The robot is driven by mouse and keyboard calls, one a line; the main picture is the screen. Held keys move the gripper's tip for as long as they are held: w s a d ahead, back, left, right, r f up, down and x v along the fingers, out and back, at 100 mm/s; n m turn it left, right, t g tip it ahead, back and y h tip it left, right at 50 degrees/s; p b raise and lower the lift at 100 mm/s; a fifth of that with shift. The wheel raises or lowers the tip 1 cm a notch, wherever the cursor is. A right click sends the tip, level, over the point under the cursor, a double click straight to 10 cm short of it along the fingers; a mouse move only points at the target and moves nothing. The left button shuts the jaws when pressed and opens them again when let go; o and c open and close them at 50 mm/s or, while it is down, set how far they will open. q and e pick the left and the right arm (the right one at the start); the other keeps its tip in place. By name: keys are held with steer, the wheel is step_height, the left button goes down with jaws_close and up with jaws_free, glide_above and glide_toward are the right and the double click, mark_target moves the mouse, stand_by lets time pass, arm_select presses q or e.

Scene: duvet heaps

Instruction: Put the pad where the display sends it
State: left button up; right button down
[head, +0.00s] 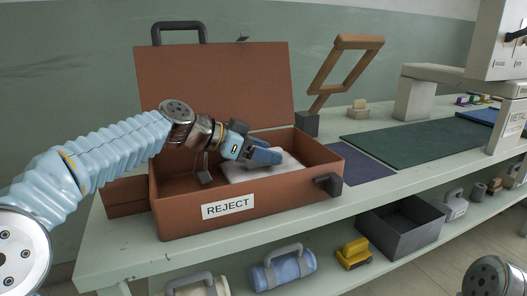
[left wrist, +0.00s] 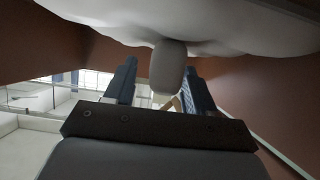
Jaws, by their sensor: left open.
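A brown case (head: 250,192) labelled REJECT stands on the bench with its lid up. A pale, soft-looking pad (head: 288,162) lies inside it, partly hidden by my left gripper (head: 262,154). The gripper is open, inside the case and over the pad. In the left wrist view, the pad (left wrist: 225,28) fills the top, and a grey tab (left wrist: 168,68) on it shows between the two spread fingers (left wrist: 160,85). I cannot tell whether the fingers touch the tab. My right gripper is not in view. A white machine (head: 502,45) at the upper right has a cropped label; no readable display message shows.
A wooden frame on a dark base (head: 306,123) stands right of the case. A dark green mat (head: 410,143) and a purple mat (head: 350,168) lie on the bench. A grey bin (head: 400,235), a yellow object (head: 354,254) and a blue roll (head: 283,269) are on the shelf below.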

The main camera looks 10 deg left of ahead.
mark_target(235, 171)
arm_select(q)
steer(key=v, duration=0.7)
steer(key=shift+s+a+r+b, duration=0.15)
steer(key=shift+a+b, duration=0.05)
steer(key=shift+b, duration=0.15)
